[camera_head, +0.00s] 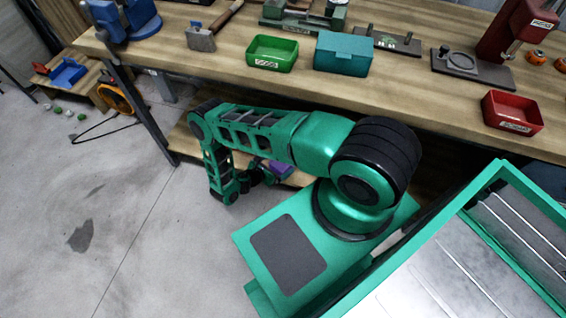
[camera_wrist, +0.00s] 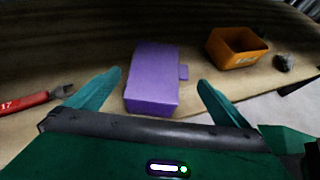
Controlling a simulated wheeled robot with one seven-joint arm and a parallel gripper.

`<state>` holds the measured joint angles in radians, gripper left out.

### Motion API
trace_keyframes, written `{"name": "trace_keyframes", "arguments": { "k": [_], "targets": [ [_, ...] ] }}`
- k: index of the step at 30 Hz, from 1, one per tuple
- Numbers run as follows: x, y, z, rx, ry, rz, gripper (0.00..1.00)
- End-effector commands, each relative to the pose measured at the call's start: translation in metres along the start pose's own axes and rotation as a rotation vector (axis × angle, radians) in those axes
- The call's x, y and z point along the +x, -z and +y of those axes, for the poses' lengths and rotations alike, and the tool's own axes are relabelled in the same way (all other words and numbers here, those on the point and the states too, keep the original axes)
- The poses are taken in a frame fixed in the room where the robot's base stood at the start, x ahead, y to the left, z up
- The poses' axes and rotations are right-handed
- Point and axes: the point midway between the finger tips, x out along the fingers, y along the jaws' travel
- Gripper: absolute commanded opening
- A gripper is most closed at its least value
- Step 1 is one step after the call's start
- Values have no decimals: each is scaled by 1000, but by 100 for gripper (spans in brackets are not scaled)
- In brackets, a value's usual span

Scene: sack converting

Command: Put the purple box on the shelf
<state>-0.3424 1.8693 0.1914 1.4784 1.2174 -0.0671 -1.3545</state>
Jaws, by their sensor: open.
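The purple box (camera_wrist: 152,75) lies on a wooden surface, with a small tab on its right side. In the head view a bit of it (camera_head: 281,168) shows on the lower wooden shelf (camera_head: 187,141) under the workbench, mostly hidden by my arm. My gripper (camera_wrist: 160,80) is open, with a teal finger on each side of the box's near part. I cannot tell whether either finger touches it. In the head view my gripper (camera_head: 258,176) is low at the shelf's front edge, partly hidden.
On the shelf, an orange bin (camera_wrist: 236,47) and a small dark object (camera_wrist: 283,63) are right of the box; a red-handled tool (camera_wrist: 36,100) is left. The workbench top (camera_head: 400,88) overhangs, carrying a green bin (camera_head: 272,53), teal box (camera_head: 343,54) and red bin (camera_head: 512,112).

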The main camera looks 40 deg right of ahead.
Motion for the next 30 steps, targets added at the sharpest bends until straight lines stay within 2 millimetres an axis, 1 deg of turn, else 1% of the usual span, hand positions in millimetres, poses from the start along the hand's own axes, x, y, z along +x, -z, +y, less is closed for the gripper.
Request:
{"name": "trace_keyframes", "arguments": {
  "k": [1,3,6,9,30],
  "targets": [
    [-10,0,1,-1,-3,0,100],
    [-19,0,1,-2,-2,0,100],
    [-29,0,1,0,-2,0,100],
    [-34,0,0,0,0,0,100],
    [-36,0,0,0,0,0,100]
  ]
}}
